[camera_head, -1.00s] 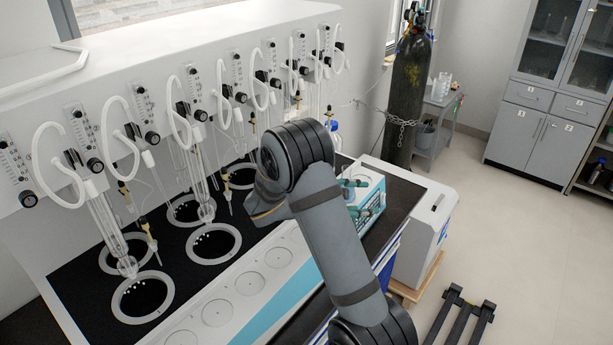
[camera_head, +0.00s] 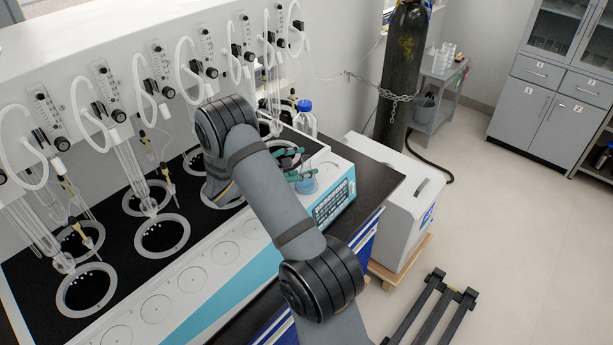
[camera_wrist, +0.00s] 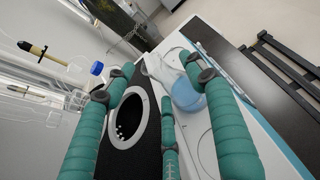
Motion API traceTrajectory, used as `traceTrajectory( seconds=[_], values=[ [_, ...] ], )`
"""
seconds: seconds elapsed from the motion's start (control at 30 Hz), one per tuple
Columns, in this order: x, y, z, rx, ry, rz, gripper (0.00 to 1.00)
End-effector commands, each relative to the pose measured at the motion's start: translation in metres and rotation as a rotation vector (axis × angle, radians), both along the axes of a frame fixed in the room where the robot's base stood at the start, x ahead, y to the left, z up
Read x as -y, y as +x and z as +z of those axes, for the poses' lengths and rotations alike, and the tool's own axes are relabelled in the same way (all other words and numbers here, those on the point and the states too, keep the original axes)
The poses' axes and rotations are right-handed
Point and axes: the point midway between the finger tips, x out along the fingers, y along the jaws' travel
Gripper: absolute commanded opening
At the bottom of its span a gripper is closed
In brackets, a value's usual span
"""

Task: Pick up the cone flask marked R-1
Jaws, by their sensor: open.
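A clear cone flask with pale blue liquid (camera_wrist: 188,92) stands on the white front ledge of the distiller, near its right end. No R-1 mark can be read on it. In the head view the flask (camera_head: 307,184) is partly hidden by the green fingers. My gripper (camera_wrist: 163,82) has green ribbed fingers, spread open and empty. In the wrist view the flask lies beyond the fingertips, toward the right finger, which overlaps part of it. In the head view my gripper (camera_head: 292,166) is beside the flask; contact cannot be told.
The distiller's black deck has ringed wells (camera_head: 162,236) and hanging glass tubes (camera_head: 135,180). A blue-capped bottle (camera_head: 305,120) stands behind my gripper. A control panel (camera_head: 334,203) is right of the flask. A gas cylinder (camera_head: 405,75) stands farther back; floor at right is mostly clear.

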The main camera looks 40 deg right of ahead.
Motion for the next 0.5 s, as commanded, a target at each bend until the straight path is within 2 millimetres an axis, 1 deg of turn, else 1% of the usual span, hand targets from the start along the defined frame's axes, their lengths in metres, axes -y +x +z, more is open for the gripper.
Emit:
traceTrajectory(
  seconds=[0.17, 0.5],
  values=[
    [-0.0006, 0.0006, -0.0003, 0.001, 0.000, 0.002, 0.55],
    [-0.0007, 0.0004, -0.0001, -0.001, 0.000, 0.001, 0.36]
  ],
)
